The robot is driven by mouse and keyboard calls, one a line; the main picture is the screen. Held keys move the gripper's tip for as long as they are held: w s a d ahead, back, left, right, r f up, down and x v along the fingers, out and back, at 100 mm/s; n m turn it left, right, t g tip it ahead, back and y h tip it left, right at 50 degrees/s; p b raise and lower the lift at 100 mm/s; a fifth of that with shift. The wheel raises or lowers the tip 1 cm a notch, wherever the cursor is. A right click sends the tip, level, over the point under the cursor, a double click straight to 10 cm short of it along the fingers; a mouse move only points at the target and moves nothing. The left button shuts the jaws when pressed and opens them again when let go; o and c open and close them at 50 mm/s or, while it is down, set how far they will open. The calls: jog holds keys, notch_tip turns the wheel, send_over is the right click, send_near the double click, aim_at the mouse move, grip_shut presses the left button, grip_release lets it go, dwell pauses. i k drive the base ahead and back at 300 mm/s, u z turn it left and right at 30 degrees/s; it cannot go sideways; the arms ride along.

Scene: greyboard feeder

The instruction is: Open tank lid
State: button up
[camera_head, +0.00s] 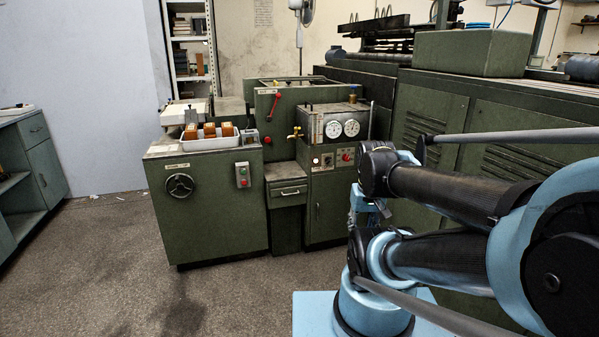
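A metal tank-like box (318,128) with two round white gauges (351,128) sits on the right part of the green machine. Its flat top looks closed, with a small brass-coloured fitting (353,97) at the back. I cannot tell for sure that this top is the tank lid. My blue and black arm fills the right foreground and stands apart from the box, to its lower right in the picture. My gripper's fingers cannot be made out; the end of the arm is hidden behind its own links.
The green machine's left cabinet has a handwheel (180,185) and a white tray (206,143) of orange-brown pieces. A red lever (274,104) stands left of the box. A large green machine (480,130) lines the right. Floor (130,260) at front left is clear.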

aim_at(329, 107)
jog(key=i, duration=0.1)
jog(key=k, duration=1.3)
jog(key=u, duration=0.45)
jog(key=i, duration=2.25)
jog(key=z, duration=0.5)
